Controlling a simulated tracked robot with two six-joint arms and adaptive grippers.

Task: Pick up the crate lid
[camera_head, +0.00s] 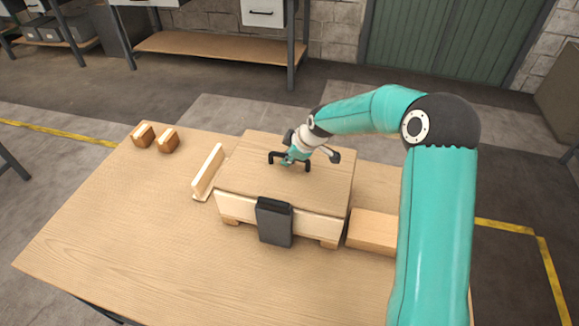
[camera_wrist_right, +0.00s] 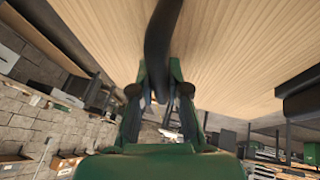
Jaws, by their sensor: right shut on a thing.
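The crate lid (camera_head: 248,182) is a flat wooden panel that appears to rest level on the wooden crate (camera_head: 231,208) in the head view. A black handle (camera_head: 272,156) stands on the lid's top. My right gripper (camera_head: 289,160) is at the handle and shut on it, reaching in from the right. In the right wrist view, the black handle (camera_wrist_right: 162,40) runs between the fingers of my right gripper (camera_wrist_right: 159,92), with the lid's wood grain (camera_wrist_right: 235,50) around it. A black plate (camera_head: 274,222) covers part of the crate's front. My left gripper is not in view.
The crate stands on a wooden table (camera_head: 130,235). An L-shaped wooden piece (camera_head: 208,172) stands left of it, and two small wooden blocks (camera_head: 167,140) sit farther left. A wooden block (camera_head: 372,231) lies at the crate's right. The table's front left is clear.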

